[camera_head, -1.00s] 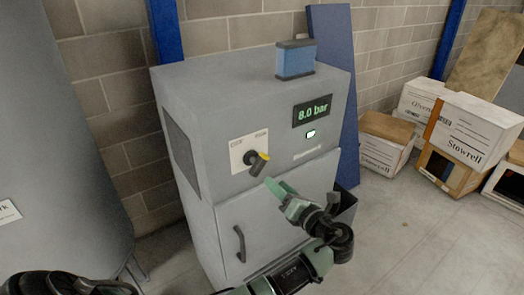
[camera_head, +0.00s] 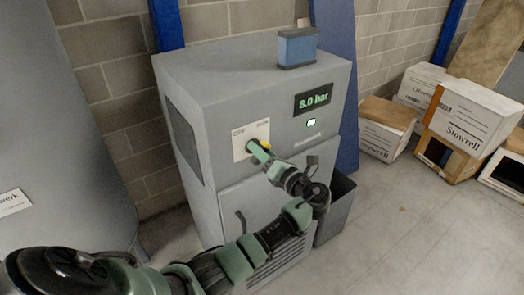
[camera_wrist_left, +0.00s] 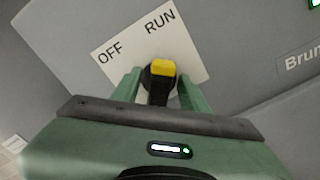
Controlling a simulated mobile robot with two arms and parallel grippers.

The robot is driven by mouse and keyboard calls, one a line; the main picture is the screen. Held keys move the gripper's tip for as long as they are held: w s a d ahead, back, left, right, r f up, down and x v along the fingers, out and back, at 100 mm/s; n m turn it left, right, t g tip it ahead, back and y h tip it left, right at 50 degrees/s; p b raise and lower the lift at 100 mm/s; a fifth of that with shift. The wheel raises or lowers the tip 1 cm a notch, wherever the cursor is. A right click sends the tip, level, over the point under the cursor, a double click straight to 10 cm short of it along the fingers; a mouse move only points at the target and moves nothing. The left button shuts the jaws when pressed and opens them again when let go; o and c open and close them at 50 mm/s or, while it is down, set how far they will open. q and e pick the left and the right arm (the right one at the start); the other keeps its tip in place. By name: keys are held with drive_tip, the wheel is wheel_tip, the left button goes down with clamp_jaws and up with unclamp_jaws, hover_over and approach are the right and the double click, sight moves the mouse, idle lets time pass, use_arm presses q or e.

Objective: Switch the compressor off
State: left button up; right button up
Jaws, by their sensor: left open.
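The compressor (camera_head: 225,115) is a grey cabinet with a lit green "8.0 bar" display (camera_head: 313,98) and a small lit indicator (camera_head: 311,122) below it. Its black rotary switch with a yellow tip sits on a white plate (camera_head: 240,135). In the left wrist view the plate (camera_wrist_left: 182,48) reads OFF at left and RUN at right, and the switch (camera_wrist_left: 162,68) shows between my fingers. My left gripper (camera_head: 259,149) is at the switch. In the left wrist view this gripper (camera_wrist_left: 160,88) is open, with one finger on each side of the handle; contact is unclear. My right gripper is not in view.
A blue box (camera_head: 297,48) stands on the compressor's top. A dark bin (camera_head: 336,207) is at its right side. Cardboard boxes (camera_head: 467,118) stand at the right, and a large grey tank (camera_head: 50,140) at the left.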

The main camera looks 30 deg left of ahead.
use_arm(q)
clamp_jaws()
drive_tip(key=n, duration=0.3)
drive_tip(key=shift+s, duration=0.15)
drive_tip(key=n, duration=0.2)
drive_tip(key=shift+a+n, duration=0.1)
drive_tip(key=shift+n, duration=0.3)
drive_tip(key=n, duration=0.2)
drive_tip(key=n+b, duration=0.1)
drive_tip(key=n, duration=0.1)
drive_tip(key=shift+s+f+n, duration=0.15)
drive_tip(key=shift+s+n, duration=0.05)
drive_tip(key=shift+n, duration=0.1)
drive_tip(key=n+b, duration=0.3)
drive_tip(key=shift+s+n, duration=0.1)
drive_tip(key=shift+n, duration=0.3)
drive_tip(key=shift+a+n+b, duration=0.1)
drive_tip(key=shift+n+b, duration=0.3)
drive_tip(key=shift+n, duration=0.4)
